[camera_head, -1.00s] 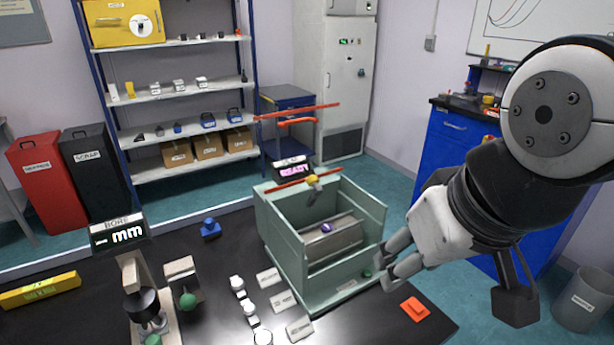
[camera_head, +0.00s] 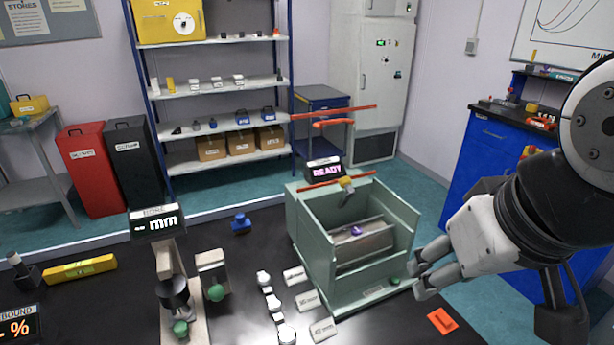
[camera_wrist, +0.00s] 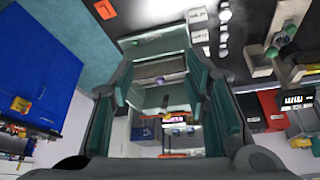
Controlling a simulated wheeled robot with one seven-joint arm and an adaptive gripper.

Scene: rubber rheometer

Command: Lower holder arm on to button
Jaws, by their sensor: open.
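The pale green machine (camera_head: 308,235) stands on the black bench, an open-topped box with a grey drum (camera_head: 362,246) inside. A small purple button-like piece (camera_head: 356,230) sits on the drum. A yellow and grey head (camera_head: 346,184), apparently part of the holder arm, is raised above the drum near the back wall, by a red bar (camera_head: 332,181). A green knob (camera_head: 395,281) is on the machine's front base. My gripper (camera_head: 419,273) is open and empty, right of the machine's front corner and apart from it. In the wrist view the machine (camera_wrist: 150,48) lies beyond my open fingers.
An orange block (camera_head: 442,321) lies on the bench near my gripper. White labels and small weights (camera_head: 273,302) lie left of the machine, beside a gauge stand (camera_head: 170,265). A READY display (camera_head: 325,171) stands behind the machine. Red bars (camera_head: 334,110) show above it.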

